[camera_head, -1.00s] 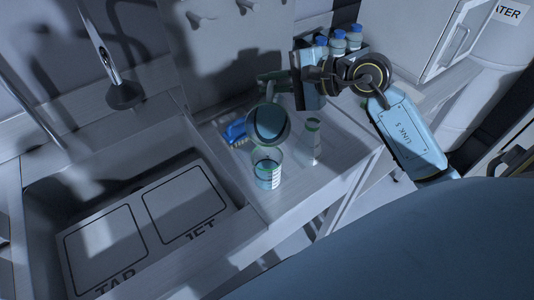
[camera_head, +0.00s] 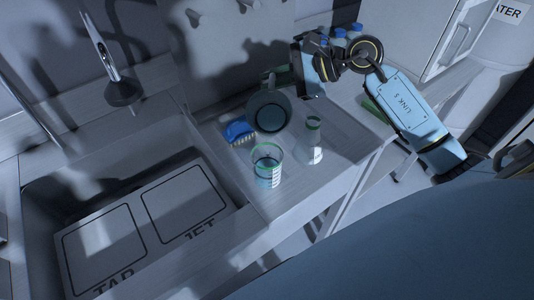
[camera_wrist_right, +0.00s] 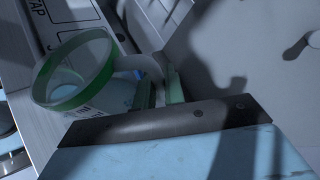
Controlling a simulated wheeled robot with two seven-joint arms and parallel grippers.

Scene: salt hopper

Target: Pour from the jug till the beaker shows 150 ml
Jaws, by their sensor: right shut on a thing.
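In the right wrist view the jug's green rim (camera_wrist_right: 76,92) is beside my right gripper's fingers (camera_wrist_right: 160,88). The beaker (camera_head: 267,170), clear with a green rim and white marks, stands upright on the counter in front of the jug. It looks to hold some bluish liquid, but I cannot read the level. My left gripper is not in view.
A blue brush (camera_head: 238,131) lies left of the jug. A clear flask (camera_head: 312,140) with a green top stands right of the beaker. Blue-capped bottles (camera_head: 339,37) stand at the back. The sink (camera_head: 45,195) is at left. The counter's front edge is close to the beaker.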

